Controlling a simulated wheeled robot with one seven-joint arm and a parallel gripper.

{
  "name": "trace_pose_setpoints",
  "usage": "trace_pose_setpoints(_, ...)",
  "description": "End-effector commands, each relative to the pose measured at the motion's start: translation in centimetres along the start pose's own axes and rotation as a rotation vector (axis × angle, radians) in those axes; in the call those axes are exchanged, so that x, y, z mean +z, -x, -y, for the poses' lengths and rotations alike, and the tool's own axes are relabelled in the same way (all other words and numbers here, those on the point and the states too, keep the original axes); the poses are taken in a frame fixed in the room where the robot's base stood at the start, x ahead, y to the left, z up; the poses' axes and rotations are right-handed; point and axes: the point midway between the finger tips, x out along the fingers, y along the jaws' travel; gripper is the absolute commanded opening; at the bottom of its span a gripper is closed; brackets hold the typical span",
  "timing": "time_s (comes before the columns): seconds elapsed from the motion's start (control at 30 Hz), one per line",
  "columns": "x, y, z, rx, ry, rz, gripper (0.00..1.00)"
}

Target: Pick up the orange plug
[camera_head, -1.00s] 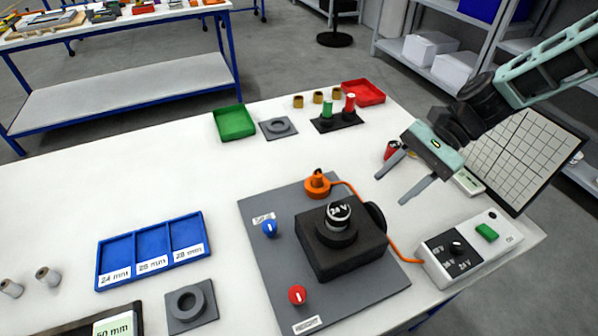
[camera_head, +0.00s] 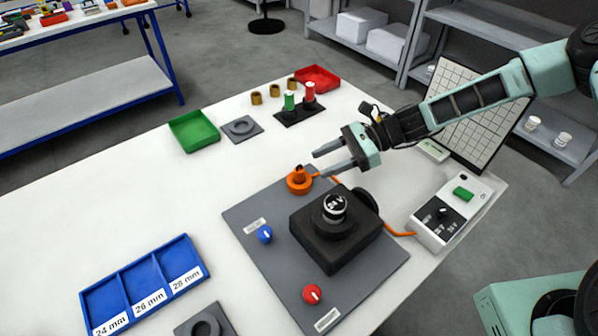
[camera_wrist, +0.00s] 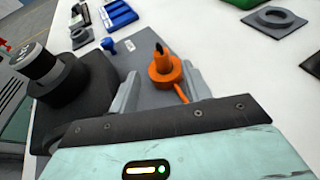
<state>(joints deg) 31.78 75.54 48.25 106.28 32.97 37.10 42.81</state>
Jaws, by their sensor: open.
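The orange plug (camera_head: 300,180) stands upright at the back edge of the grey plate (camera_head: 243,218) in the head view, with an orange cable running from it. In the wrist view the plug (camera_wrist: 165,70) shows a round orange body with a narrower, dark-tipped top. My gripper (camera_head: 318,164) is open and empty, its fingers pointing left, above and just behind the plug. In the wrist view my gripper's fingers (camera_wrist: 158,85) appear on either side of the plug; I cannot tell whether they touch it.
A control box (camera_head: 450,213) is at the right. A red and green cylinder stand (camera_head: 300,112), green tray (camera_head: 194,131) and red tray (camera_head: 317,78) are behind. The left table area is clear.

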Motion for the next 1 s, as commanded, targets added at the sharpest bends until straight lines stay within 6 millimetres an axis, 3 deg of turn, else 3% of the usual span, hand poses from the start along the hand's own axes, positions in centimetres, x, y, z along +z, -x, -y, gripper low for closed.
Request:
trace_pose_setpoints(0.37,0.0,-3.4,0.1,0.002,-0.001,0.001,0.48)
trace_pose_setpoints(0.6,-0.2,-6.7,0.2,0.002,0.0,0.001,0.48)
trace_pose_setpoints(0.93,-0.5,-7.4,0.3,0.0,0.002,-0.002,0.48)
trace_pose_setpoints(1.0,-0.5,-7.4,0.3,0.0,0.002,-0.002,0.28)
